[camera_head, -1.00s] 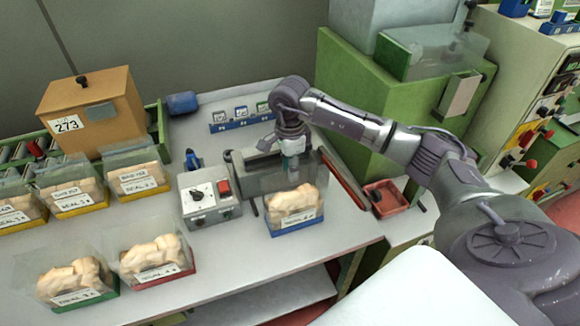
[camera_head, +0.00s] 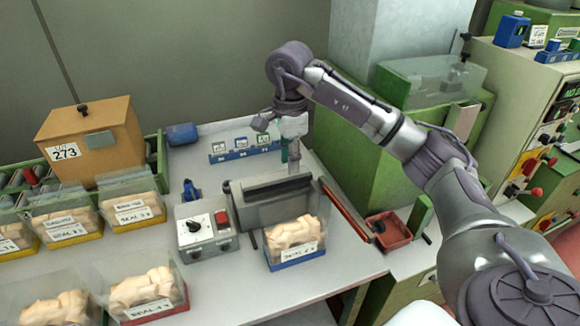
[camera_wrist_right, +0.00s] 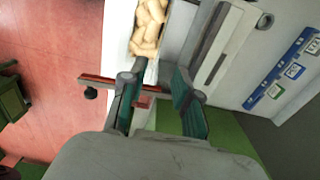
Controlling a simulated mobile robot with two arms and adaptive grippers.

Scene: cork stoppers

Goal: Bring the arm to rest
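My right arm reaches in from the right in the head view. Its gripper (camera_head: 292,150) points down above the grey sealer (camera_head: 270,203), behind the blue-based cork bin (camera_head: 296,262). The fingertips partly overlap the far side of the sealer in the picture. In the right wrist view the two teal-padded fingers of this gripper (camera_wrist_right: 160,85) stand apart with nothing between them. The cork bin shows beyond them, with pale corks (camera_wrist_right: 150,25) in it. My left gripper is in neither view.
A control box (camera_head: 207,230) stands left of the sealer, a red tray (camera_head: 388,231) to its right. A green machine (camera_head: 352,165) stands close to my forearm. Several cork bins and a wooden box (camera_head: 92,143) fill the left side.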

